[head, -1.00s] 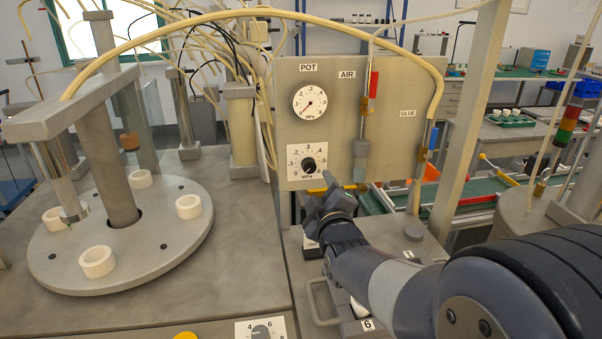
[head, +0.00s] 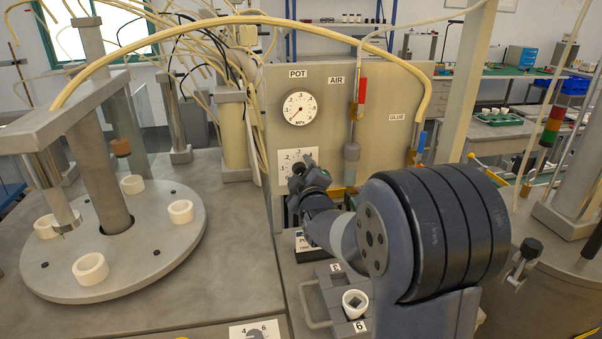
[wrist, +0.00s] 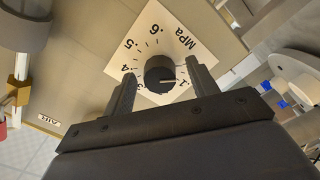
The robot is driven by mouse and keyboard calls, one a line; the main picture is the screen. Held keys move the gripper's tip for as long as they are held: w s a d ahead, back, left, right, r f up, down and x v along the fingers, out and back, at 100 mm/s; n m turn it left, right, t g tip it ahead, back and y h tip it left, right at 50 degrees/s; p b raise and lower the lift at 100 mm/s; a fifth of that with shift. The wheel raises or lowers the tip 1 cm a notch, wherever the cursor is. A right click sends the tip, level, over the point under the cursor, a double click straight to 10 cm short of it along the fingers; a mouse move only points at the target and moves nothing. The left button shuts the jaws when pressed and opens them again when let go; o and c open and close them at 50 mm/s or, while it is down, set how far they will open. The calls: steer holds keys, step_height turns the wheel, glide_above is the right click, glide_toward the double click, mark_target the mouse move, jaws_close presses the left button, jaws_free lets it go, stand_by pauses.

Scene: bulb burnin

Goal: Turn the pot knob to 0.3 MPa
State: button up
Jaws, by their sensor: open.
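The pot knob (wrist: 160,73) is a round black dial on a white plate (wrist: 175,38) marked from .1 to .6 MPa, in the wrist view. A short pale line on the knob is too small to read surely against the scale. My gripper (wrist: 159,69) is open, with one finger on each side of the knob. I cannot tell whether either finger touches it. In the head view my gripper (head: 308,177) covers most of the knob and part of its plate (head: 286,156). The pot gauge (head: 300,108) above has its needle toward the lower left.
The grey panel (head: 340,90) carries AIR and GLUE tubes; the air syringe (head: 352,150) hangs to the right of the knob. A turntable (head: 135,270) with white rings stands at left. A tray with a white cup (head: 355,302) lies below my arm.

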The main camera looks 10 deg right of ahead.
steer(key=shift+c, duration=0.3)
steer(key=c, duration=0.9)
steer(key=shift+f+b, duration=0.15)
steer(key=shift+b, duration=0.3)
